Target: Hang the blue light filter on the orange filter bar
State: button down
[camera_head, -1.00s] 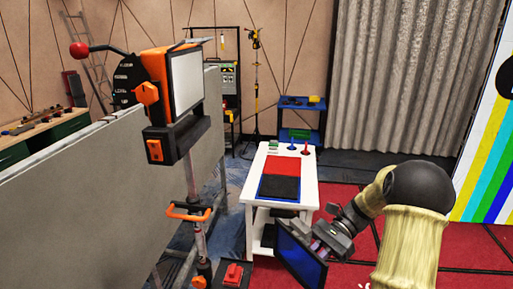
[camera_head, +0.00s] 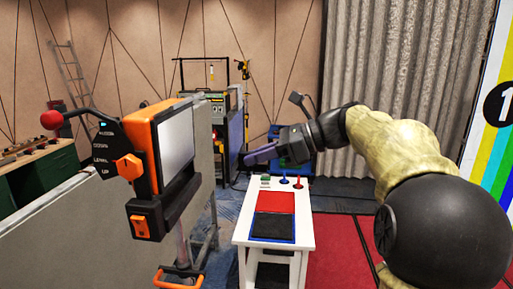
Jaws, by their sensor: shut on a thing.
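An orange looped bar (camera_head: 176,279) sits low on the stand below the lamp, near the bottom edge of the picture. I cannot tell for sure whether this is the filter bar. The filter appears above and right of it, apart from it.
The orange and black lamp head (camera_head: 160,165) with a red-knobbed lever stands at left, close to the filter. A grey partition (camera_head: 80,230) runs behind it. A white table (camera_head: 302,225) with red and black sheets stands below my gripper. A black rack stands behind.

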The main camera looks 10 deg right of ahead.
aim_at(237, 150)
jog(key=shift+s+r, duration=0.1)
jog(key=shift+r, duration=0.1)
jog(key=shift+w+a+f, duration=0.1)
jog(key=shift+w+a, duration=0.35)
jog(key=shift+a, duration=0.15)
jog(key=shift+a+b, duration=0.35)
jog(key=shift+a, duration=0.45)
jog(key=shift+w+a, duration=0.25)
jog(key=shift+a, duration=0.1)
jog(key=shift+w+a, duration=0.15)
jog(key=shift+a, duration=0.7)
jog(key=shift+w+a+b, duration=0.3)
jog(key=shift+a+b, duration=0.05)
jog(key=shift+a, duration=0.1)
jog(key=shift+b+x, duration=0.5)
jog(key=shift+x, duration=0.9)
